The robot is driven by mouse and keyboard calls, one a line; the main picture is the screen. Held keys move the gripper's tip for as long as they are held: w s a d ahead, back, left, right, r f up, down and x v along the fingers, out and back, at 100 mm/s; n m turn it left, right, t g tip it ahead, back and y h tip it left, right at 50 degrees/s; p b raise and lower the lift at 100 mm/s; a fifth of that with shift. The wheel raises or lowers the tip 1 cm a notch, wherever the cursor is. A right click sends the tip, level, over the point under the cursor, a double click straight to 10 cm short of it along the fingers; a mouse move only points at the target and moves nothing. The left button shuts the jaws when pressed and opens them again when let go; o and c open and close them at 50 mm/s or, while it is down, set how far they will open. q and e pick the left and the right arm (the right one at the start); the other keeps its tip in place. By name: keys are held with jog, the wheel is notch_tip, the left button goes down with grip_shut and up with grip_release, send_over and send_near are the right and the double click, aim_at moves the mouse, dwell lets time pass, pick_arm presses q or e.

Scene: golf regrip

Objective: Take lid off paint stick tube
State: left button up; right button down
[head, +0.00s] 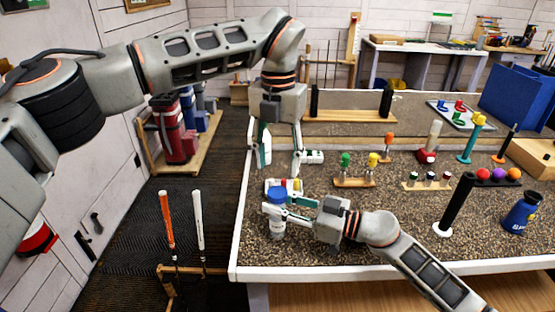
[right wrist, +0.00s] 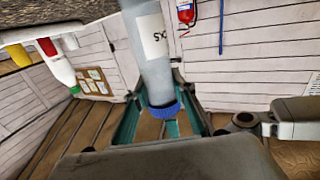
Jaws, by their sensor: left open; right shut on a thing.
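The paint stick tube (head: 278,224) is pale, with a label and a blue lid (head: 278,194) on its top. It is upright near the front left of the bench. My right gripper (head: 284,206) is shut on the tube close to the lid; the exact line between lid and body is partly hidden by the fingers. In the right wrist view the tube (right wrist: 150,45) runs between the fingers, with the blue lid (right wrist: 163,109) at its near end. My left gripper (head: 281,160) is open and empty, pointing down above and behind the tube.
A small tray with red and yellow items (head: 284,184) lies just behind the tube. A stand with green and yellow pieces (head: 355,182) is to the right. A black-gripped upright post (head: 455,205) and a blue bottle (head: 521,212) stand farther right. Two club grips (head: 167,218) rise left of the bench.

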aim_at(278, 192)
pick_arm(q)
jog(key=m, duration=0.3)
jog(key=shift+m, duration=0.4)
jog(key=m, duration=1.2)
jog(key=shift+m, duration=0.3)
jog(key=m, duration=1.4)
jog(key=shift+m, duration=0.4)
jog(key=shift+f+m, duration=0.25)
jog(key=shift+m, duration=0.05)
jog(key=shift+f, duration=3.75)
